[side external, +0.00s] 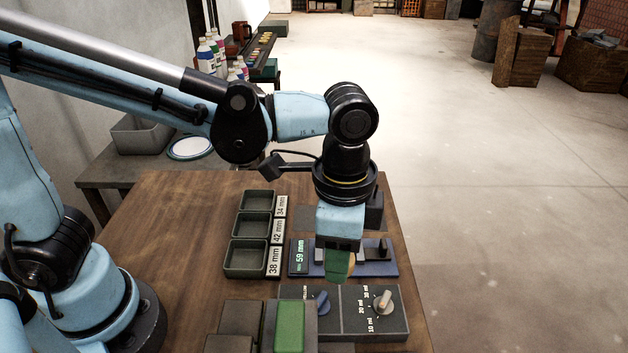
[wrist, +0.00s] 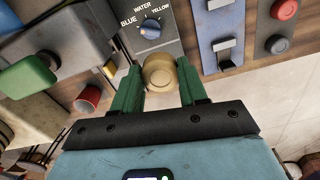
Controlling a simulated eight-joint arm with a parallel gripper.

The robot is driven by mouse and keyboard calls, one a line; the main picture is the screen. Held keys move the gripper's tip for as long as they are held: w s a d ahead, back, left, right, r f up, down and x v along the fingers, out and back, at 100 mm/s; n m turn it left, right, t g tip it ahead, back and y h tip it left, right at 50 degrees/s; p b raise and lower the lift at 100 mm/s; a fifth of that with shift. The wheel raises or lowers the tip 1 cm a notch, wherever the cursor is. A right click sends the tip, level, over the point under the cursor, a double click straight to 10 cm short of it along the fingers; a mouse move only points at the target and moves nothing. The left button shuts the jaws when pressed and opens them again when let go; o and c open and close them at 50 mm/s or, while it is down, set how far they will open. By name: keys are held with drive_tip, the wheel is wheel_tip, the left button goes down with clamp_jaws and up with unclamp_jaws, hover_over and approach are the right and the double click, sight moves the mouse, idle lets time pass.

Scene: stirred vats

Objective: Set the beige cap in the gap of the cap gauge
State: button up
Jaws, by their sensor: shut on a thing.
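My gripper (side external: 338,270) has green fingers shut on the beige cap (wrist: 160,73). In the wrist view the round cap sits between both fingers near their tips. In the side view only a sliver of the cap (side external: 351,264) shows behind a finger. The cap gauge (side external: 375,269) is a blue base with upright grey jaws and a green display reading 59 mm. My gripper hides the middle of the gauge in the side view. In the wrist view the gauge (wrist: 222,28) lies to the right of the cap, apart from it, with its grey jaws visible.
Three dark green trays (side external: 246,262) labelled 34, 42 and 38 mm stand left of the gauge. A dial panel (side external: 350,322) lies on its near side, with a green-topped block (side external: 290,322) beside it. The wrist view shows a red button (wrist: 284,9) and a red cup (wrist: 88,98).

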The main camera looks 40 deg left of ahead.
drive_tip(key=w+a+f, duration=0.2)
drive_tip(key=w, duration=0.1)
drive_tip(key=w+a+f, duration=0.2)
drive_tip(key=w, duration=0.1)
drive_tip(key=w+a+f, duration=0.2)
drive_tip(key=a+f, duration=0.1)
drive_tip(key=shift+w, duration=0.4)
drive_tip(key=shift+f, duration=1.95)
drive_tip(key=shift+f, duration=0.15)
drive_tip(key=o, duration=1)
